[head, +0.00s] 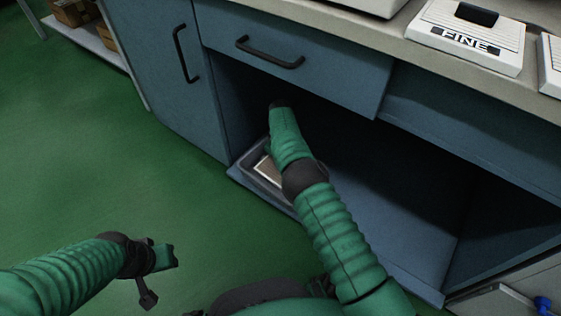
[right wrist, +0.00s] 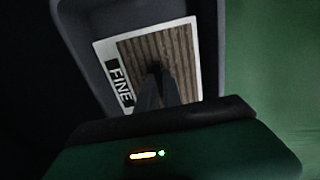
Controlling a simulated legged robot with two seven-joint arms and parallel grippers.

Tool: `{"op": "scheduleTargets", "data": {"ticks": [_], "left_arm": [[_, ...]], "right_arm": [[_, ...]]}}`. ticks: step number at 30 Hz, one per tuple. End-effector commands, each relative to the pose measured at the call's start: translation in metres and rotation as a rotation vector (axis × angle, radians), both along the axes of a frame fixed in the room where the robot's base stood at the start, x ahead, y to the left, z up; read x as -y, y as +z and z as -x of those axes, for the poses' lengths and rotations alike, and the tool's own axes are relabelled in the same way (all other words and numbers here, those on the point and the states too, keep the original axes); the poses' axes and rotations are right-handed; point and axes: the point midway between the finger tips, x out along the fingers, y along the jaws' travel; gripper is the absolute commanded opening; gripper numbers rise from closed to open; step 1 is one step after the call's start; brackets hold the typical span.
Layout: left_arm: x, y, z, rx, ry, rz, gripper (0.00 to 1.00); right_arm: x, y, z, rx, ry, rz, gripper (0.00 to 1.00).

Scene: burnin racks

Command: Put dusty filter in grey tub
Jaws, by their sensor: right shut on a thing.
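The filter (right wrist: 178,50) has a white frame, brown pleats and a label reading FINE. It lies within the outline of the grey tub (right wrist: 88,30); whether it touches the bottom is unclear. In the head view a strip of the filter (head: 266,171) shows beside my arm, inside the tub (head: 247,164). My right gripper (right wrist: 157,88) is shut on the filter near its middle; my forearm hides its fingers in the head view. My left gripper (head: 158,268) hangs over the green floor at lower left, away from the tub; its finger gap is not clear.
The tub stands at the left front of an open, dark blue cabinet bay (head: 375,235), below a drawer with a black handle (head: 270,54). The bay is empty to the right. A white box marked FINE (head: 468,38) sits on the counter above.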

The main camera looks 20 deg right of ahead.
Motion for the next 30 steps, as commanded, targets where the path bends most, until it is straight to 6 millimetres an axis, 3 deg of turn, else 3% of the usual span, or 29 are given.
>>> {"op": "scheduleTargets", "data": {"ticks": [3, 4, 9, 20, 22, 30], "left_arm": [[0.000, 0.000, 0.000, 0.000, 0.000, 0.000, 0.36], [0.000, 0.000, 0.000, 0.000, 0.000, 0.000, 0.36], [0.000, -0.001, 0.000, 0.000, 0.000, 0.000, 0.36], [0.000, 0.001, 0.000, 0.000, 0.000, 0.000, 0.36], [0.000, 0.004, 0.000, 0.000, 0.000, 0.000, 0.36], [0.000, 0.056, 0.000, 0.000, 0.000, 0.000, 0.36]], "right_arm": [[0.000, -0.001, 0.000, 0.001, 0.000, 0.001, 0.00], [0.000, -0.002, 0.000, 0.001, 0.000, 0.001, 0.12], [0.000, -0.001, 0.000, 0.000, 0.000, 0.000, 0.32], [0.000, 0.004, 0.000, 0.001, 0.000, -0.001, 0.32], [0.000, 0.013, 0.000, 0.001, 0.001, 0.002, 0.32], [0.000, 0.077, 0.000, 0.000, -0.001, -0.001, 0.32]]}}
